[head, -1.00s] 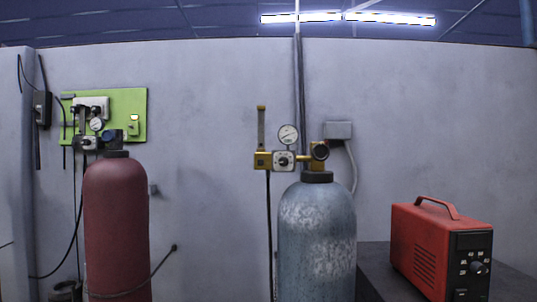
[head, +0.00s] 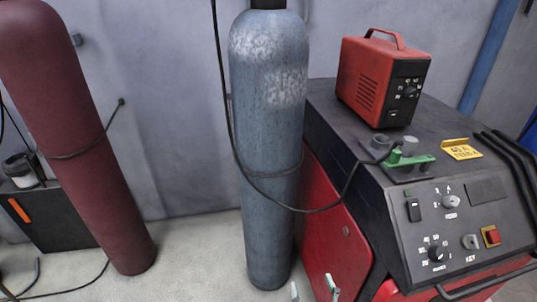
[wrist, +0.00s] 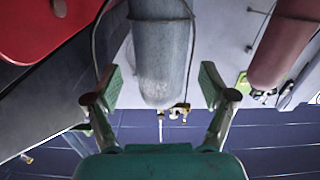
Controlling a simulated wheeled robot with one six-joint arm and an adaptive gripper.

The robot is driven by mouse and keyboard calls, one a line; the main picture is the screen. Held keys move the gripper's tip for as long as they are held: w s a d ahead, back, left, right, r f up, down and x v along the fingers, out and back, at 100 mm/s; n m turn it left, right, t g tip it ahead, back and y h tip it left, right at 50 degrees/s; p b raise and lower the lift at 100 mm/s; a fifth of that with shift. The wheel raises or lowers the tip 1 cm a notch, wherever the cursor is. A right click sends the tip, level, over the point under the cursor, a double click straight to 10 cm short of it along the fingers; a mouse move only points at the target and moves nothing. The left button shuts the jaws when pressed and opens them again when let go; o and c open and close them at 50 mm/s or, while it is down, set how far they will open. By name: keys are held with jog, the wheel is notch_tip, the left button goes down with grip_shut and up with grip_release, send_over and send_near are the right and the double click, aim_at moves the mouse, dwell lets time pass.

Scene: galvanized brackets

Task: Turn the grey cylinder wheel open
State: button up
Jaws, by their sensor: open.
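The grey cylinder (head: 268,150) stands upright on the floor against the wall, with worn pale patches near its shoulder. Only its dark collar (head: 268,4) shows at the top edge of the head view; its wheel is out of that frame. The wrist view is upside down and shows the cylinder (wrist: 160,50) between my fingers, with brass fittings (wrist: 180,108) beyond its domed top. The wheel is too small to make out there. My gripper (wrist: 162,82) is open and empty. Its fingertips (head: 313,289) also show at the bottom of the head view, in front of the cylinder.
A red cylinder (head: 75,130) stands to the left. A black and red welding machine (head: 440,195) stands close on the right, with a red box (head: 383,80) on top. A black cable (head: 335,198) loops across the grey cylinder to the machine. Floor (head: 200,245) between the cylinders is clear.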

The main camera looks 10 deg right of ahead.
jog(key=w+r+t, duration=0.2)
jog(key=w+r, duration=2.2)
jog(key=w, duration=0.4)
jog(key=shift+n+t+y, duration=0.4)
jog(key=shift+n+t, duration=0.3)
jog(key=shift+t, duration=0.1)
jog(key=w+r, duration=0.2)
jog(key=r, duration=0.4)
jog(key=w+r, duration=0.3)
jog(key=r, duration=0.3)
jog(key=w+r, duration=0.2)
jog(key=r, duration=0.5)
jog(key=shift+w+d, duration=0.3)
notch_tip(320, 180, up, 20)
jog(key=w+t, duration=0.1)
jog(key=w, duration=0.1)
jog(key=shift+n+y, duration=0.4)
jog(key=x, duration=1)
jog(key=shift+w, duration=0.1)
jog(key=c, duration=1.2)
